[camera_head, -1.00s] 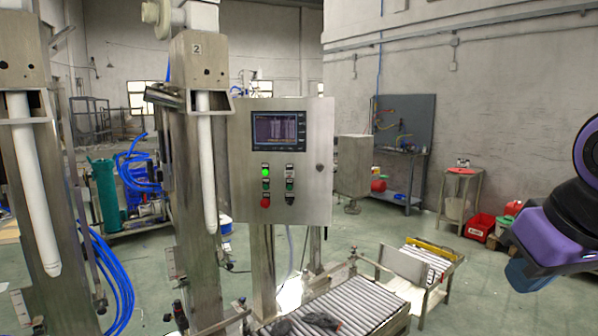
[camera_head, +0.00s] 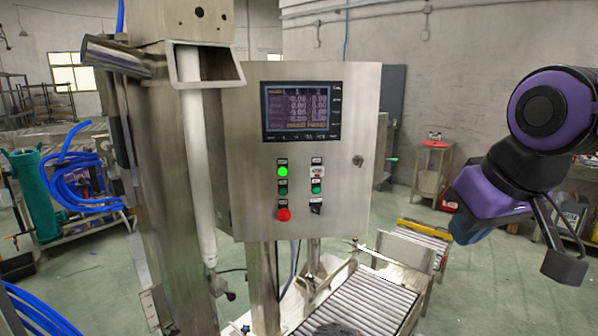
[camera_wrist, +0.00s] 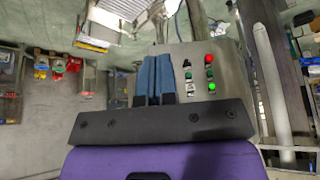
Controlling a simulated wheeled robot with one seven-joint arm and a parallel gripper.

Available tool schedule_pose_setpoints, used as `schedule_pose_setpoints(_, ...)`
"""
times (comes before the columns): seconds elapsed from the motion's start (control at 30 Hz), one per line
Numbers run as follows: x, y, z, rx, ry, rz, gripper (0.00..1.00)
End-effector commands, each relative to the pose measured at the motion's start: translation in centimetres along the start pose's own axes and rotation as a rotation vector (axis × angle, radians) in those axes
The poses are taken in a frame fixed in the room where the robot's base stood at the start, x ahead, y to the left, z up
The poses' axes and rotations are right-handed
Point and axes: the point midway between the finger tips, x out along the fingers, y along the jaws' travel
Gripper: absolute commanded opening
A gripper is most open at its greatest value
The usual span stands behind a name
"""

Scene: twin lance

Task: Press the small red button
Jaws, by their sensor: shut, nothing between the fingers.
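The small red button (camera_head: 283,214) is at the lower left of the controls on a grey steel panel (camera_head: 235,170), below a lit green lamp (camera_head: 282,171). In the wrist view the panel appears upside down, with the red button (camera_wrist: 209,58) above the lit green lamp (camera_wrist: 212,86). My gripper (camera_head: 464,230) is right of the panel in the head view, clearly apart from the button. In the wrist view its two blue fingers (camera_wrist: 155,62) lie together, shut and empty, with the button to their right.
A screen (camera_head: 300,111) sits above the controls, and a black switch (camera_head: 316,208) is right of the red button. A steel column with a white tube (camera_head: 200,170) stands left of the panel. A roller conveyor (camera_head: 365,302) lies low in front. Open floor shows at the right.

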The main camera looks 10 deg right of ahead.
Motion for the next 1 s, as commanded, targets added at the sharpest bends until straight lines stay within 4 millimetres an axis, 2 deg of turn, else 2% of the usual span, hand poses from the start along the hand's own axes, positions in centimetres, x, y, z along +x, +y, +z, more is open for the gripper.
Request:
schedule_pose_setpoints(0.43,0.0,0.0,-0.1,-0.001,0.002,0.001,0.00)
schedule_pose_setpoints(0.57,0.7,0.5,-1.5,-0.028,0.034,0.018,0.00)
schedule_pose_setpoints(0.67,2.1,1.2,-4.3,-0.086,0.102,0.051,0.00)
schedule_pose_setpoints(0.83,5.5,2.5,-11.1,-0.264,0.278,0.120,0.00)
schedule_pose_setpoints(1.0,9.1,2.3,-17.4,-0.480,0.469,0.158,0.00)
